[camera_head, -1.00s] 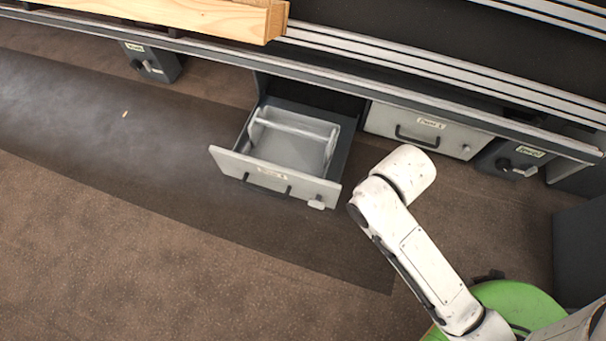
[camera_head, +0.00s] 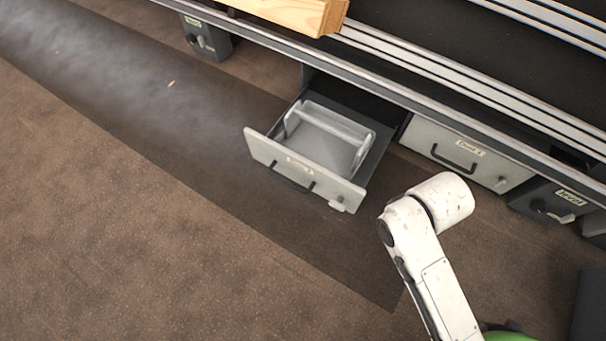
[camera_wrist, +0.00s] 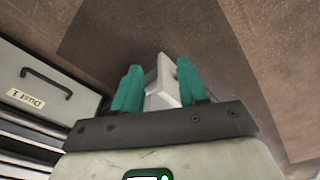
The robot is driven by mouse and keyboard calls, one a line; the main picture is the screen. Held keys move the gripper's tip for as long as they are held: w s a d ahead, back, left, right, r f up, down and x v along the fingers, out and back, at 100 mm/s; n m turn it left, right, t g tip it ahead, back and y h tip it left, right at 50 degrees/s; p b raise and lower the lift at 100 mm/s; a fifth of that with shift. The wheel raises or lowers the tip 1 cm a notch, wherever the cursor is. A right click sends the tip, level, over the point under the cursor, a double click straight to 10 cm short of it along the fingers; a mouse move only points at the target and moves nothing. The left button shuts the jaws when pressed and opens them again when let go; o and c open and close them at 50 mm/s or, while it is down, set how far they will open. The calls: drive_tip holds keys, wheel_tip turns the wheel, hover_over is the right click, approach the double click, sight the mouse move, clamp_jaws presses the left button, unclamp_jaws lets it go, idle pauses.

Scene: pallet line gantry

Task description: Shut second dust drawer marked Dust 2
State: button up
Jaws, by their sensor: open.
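The open drawer (camera_head: 337,203) is pulled well out from under the bench in the head view. Its light grey front has a dark handle, a label too small to read surely, and a small pale latch or knob at its right end. A clear-walled bin sits inside. A shut drawer marked Dust 1 (camera_head: 433,137) is to its right, and also shows at the left of the wrist view (camera_wrist: 18,70). My gripper (camera_wrist: 159,66) has its teal fingers apart. A pale grey piece shows between them; I cannot tell what it is or whether it touches. The head view hides the fingers.
A bench rail (camera_head: 400,86) runs above the drawers. Dark boxes with knobs are at left (camera_head: 206,40) and right (camera_head: 545,200). A wooden beam (camera_head: 290,12) lies on top. The floor (camera_head: 150,230) before the open drawer is clear.

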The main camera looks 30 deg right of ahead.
drive_tip(key=shift+w+a+f, duration=0.1)
drive_tip(key=shift+w+a, duration=0.05)
drive_tip(key=shift+w, duration=0.05)
drive_tip(key=shift+c, duration=0.8)
drive_tip(key=w+a+n+p, duration=0.1)
drive_tip(key=n, duration=0.1)
drive_tip(key=w+a+f+n+h+p, duration=0.1)
drive_tip(key=w+a+n, duration=0.1)
drive_tip(key=w+a+f+n+p, duration=0.1)
drive_tip(key=shift+w+a+f+n+g+h, duration=0.1)
drive_tip(key=shift+w+a+n+g+h, duration=0.05)
drive_tip(key=shift+n+g+h, duration=0.2)
drive_tip(key=c, duration=0.4)
drive_tip(key=w+a+n+h+p, duration=0.1)
drive_tip(key=w+a+n, duration=0.1)
drive_tip(key=n, duration=0.1)
drive_tip(key=w+a+f+n+h+p, duration=0.1)
drive_tip(key=w+a+n, duration=0.1)
drive_tip(key=n, duration=0.1)
drive_tip(key=shift+a+p, duration=0.25)
drive_tip(key=shift+p, duration=0.05)
clamp_jaws()
drive_tip(key=w+a+r+n+t+h+p, duration=0.2)
drive_tip(key=w+a+n+t+h+p, duration=0.25)
drive_tip(key=w+a+n, duration=0.6)
drive_tip(key=n+b, duration=0.2)
drive_tip(key=b, duration=0.7)
approach(319, 173)
drive_tip(key=shift+x, duration=3.05)
